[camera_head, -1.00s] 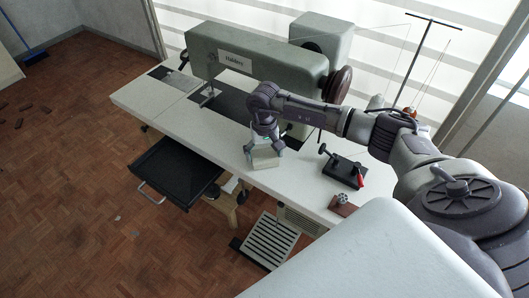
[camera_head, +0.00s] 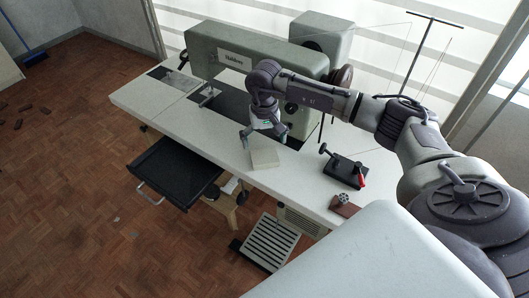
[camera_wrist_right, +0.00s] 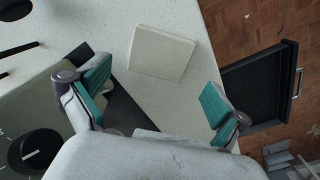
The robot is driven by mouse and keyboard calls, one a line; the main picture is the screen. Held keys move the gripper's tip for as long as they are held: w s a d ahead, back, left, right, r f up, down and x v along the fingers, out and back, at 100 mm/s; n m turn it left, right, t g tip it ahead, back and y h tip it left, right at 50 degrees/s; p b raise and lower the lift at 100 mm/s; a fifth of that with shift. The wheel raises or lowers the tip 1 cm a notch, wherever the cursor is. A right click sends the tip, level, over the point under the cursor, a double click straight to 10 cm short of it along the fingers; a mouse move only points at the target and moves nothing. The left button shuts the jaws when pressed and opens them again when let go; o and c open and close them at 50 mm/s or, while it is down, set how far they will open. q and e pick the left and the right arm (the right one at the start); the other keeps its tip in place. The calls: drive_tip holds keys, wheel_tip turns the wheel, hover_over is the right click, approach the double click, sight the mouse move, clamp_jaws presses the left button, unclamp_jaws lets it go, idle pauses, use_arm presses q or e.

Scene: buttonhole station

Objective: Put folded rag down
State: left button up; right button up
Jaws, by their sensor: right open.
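The folded rag (camera_head: 265,158) is a flat, pale cream square lying on the white tabletop near its front edge. It also shows in the right wrist view (camera_wrist_right: 161,53), flat on the speckled table and clear of both fingers. My right gripper (camera_head: 264,138) is open and empty, just above and behind the rag in the head view. In the right wrist view its teal-padded fingers (camera_wrist_right: 155,97) are spread wide apart, with the rag beyond them. My left gripper is not in view.
A green sewing machine (camera_head: 255,65) stands along the back of the table (camera_head: 140,98). A black bobbin winder with a red lever (camera_head: 343,170) sits right of the rag. An open black drawer (camera_head: 175,172) hangs below the front edge. A thread stand (camera_head: 416,60) rises at the back right.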

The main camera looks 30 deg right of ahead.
sight(264, 156)
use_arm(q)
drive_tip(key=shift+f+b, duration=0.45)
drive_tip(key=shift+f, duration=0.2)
use_arm(e)
wheel_tip(264, 156, up, 7)
drive_tip(key=shift+f, duration=0.2)
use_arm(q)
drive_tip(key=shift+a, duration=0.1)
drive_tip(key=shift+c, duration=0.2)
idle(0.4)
